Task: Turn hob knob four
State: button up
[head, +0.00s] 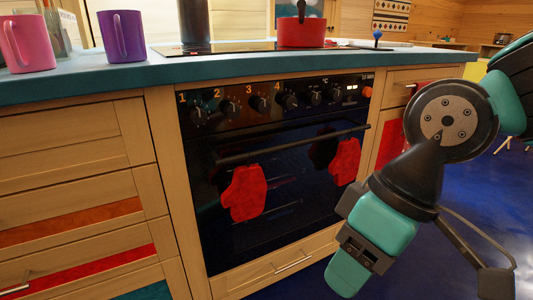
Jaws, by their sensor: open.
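The hob knobs sit in a row on the black oven front, with orange numbers 1 to 4 beside them. Knob four (289,101) is a dark round knob just right of and below the number 4. Knob three (260,103), knob two (227,107) and knob one (197,113) are to its left. My gripper (350,275) is low at the right, in front of the oven's right side and well below knob four, touching no knob. It is open; its fingertips are hard to make out.
More knobs (314,97) and a lit display (350,97) are right of knob four. The oven handle (290,145) runs below, with red mitts (245,193) hanging. A red pot (302,32) stands on the hob; purple (122,38) and pink mugs (27,45) stand left.

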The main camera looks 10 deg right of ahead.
aim_at(289, 102)
jog(key=z, duration=1.75)
jog(key=i, duration=1.05)
jog(key=u, duration=2.3)
